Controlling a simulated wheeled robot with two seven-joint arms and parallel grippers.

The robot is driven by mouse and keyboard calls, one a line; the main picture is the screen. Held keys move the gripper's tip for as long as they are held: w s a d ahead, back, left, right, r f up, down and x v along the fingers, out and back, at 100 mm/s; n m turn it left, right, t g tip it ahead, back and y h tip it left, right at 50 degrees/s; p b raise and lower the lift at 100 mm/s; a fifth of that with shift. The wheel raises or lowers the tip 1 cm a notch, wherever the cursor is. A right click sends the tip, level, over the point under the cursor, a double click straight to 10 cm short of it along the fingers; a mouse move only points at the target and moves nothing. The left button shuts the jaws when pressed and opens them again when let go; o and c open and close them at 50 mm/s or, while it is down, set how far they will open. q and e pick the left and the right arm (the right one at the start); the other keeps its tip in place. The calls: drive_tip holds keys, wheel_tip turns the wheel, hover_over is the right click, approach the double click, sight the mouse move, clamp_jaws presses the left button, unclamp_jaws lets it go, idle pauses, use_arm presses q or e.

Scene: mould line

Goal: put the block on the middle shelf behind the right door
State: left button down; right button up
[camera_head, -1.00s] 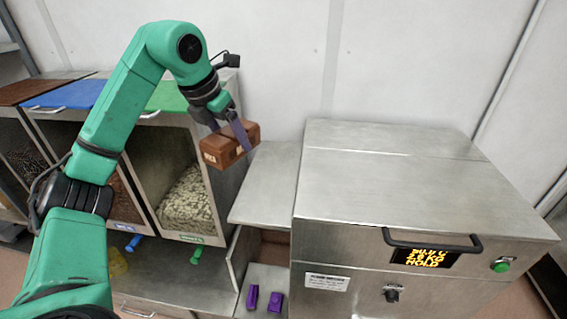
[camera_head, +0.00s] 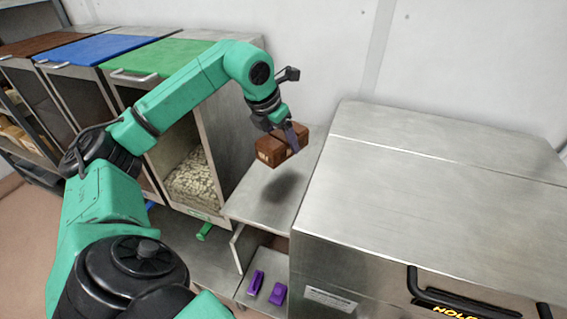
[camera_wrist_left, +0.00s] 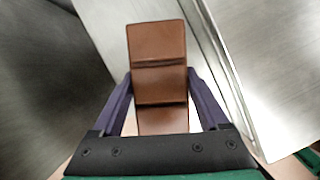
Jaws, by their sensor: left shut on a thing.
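The brown block (camera_head: 270,151) is in my left gripper (camera_head: 291,138), held in the air above a steel ledge (camera_head: 244,205). A dark shadow lies on the ledge under it. In the left wrist view the block (camera_wrist_left: 157,45) sits between the two purple fingers of my left gripper (camera_wrist_left: 158,82), which are shut on its sides. I cannot make out a right door or a middle shelf in these views. My right gripper is not in view.
A large steel machine (camera_head: 420,170) with a black handle stands right of the ledge. Bins with brown, blue and green lids (camera_head: 160,58) stand left, the nearest holding pale pellets (camera_head: 195,178). Two purple pieces (camera_head: 277,293) lie below the ledge. A rack (camera_head: 25,130) stands far left.

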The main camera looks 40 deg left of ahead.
use_arm(q)
wheel_tip(320, 180, down, 5)
drive_tip(key=shift+s+f, duration=0.15)
drive_tip(key=shift+f, duration=0.25)
drive_tip(key=shift+f+b, duration=0.15)
drive_tip(key=shift+b, duration=0.15)
unclamp_jaws()
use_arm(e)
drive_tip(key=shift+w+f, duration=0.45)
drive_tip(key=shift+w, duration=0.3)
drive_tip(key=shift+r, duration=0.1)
